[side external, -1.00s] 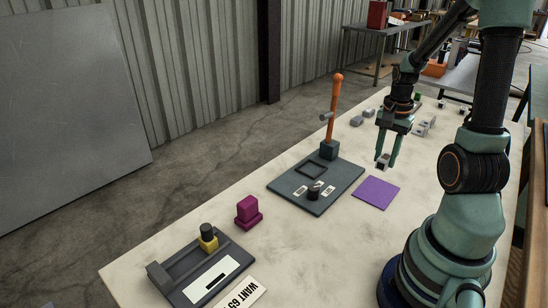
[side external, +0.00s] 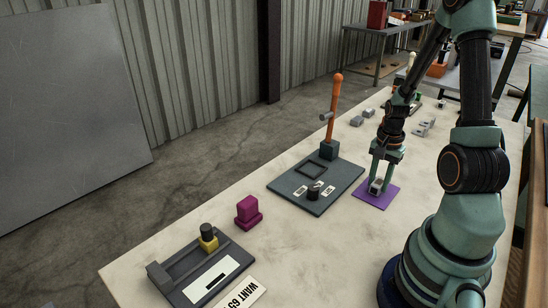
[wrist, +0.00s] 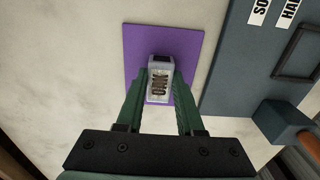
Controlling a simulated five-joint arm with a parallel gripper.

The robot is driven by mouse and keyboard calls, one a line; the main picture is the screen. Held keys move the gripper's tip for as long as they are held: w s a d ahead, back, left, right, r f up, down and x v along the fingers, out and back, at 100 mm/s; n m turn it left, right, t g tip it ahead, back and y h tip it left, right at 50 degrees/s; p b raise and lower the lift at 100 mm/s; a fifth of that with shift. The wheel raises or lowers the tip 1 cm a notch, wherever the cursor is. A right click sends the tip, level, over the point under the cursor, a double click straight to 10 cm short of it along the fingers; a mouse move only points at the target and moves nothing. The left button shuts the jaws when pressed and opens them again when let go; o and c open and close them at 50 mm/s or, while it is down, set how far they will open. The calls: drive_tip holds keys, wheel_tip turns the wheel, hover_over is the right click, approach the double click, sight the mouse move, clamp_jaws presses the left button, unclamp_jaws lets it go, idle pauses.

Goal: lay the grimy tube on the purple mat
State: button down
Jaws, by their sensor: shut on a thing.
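The purple mat (side external: 374,199) lies flat on the pale table, and it also shows in the wrist view (wrist: 188,45). My gripper (side external: 376,188) is over the mat with its fingers pointing down. In the wrist view my gripper (wrist: 160,88) is shut on a small grey tube (wrist: 160,63), whose upper face shows a brownish, dirty-looking ribbed patch. The tube (side external: 376,184) is between the fingertips, low over the mat; I cannot tell whether it touches the mat. The fingers hide part of the tube's sides.
A dark board (side external: 335,187) with an orange-handled lever (side external: 333,105) stands just left of the mat. Several grey pieces (side external: 421,129) lie farther back. A magenta block (side external: 248,212) and a dark fixture (side external: 180,261) are nearer the front. The table around the mat's front is clear.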

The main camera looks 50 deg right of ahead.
sight(378, 183)
drive_tip(key=shift+f, duration=0.1)
drive_tip(key=c, duration=0.5)
unclamp_jaws()
drive_tip(key=shift+c, duration=0.2)
wheel_tip(378, 183, up, 12)
drive_tip(key=w+a+r+n+t, duration=0.2)
drive_tip(key=a+r+n, duration=0.2)
drive_tip(key=a+n, duration=0.2)
drive_tip(key=w+a+r+n+t, duration=0.1)
drive_tip(key=w+a+r+n, duration=0.1)
drive_tip(key=a+n, duration=0.4)
drive_tip(key=w+a+r+n+t, duration=0.2)
drive_tip(key=a+r+n, duration=0.3)
drive_tip(key=a, duration=0.7)
drive_tip(key=shift+w+a+r+n+t, duration=0.3)
drive_tip(key=shift+w+r+n, duration=0.05)
drive_tip(key=shift+w+n, duration=0.15)
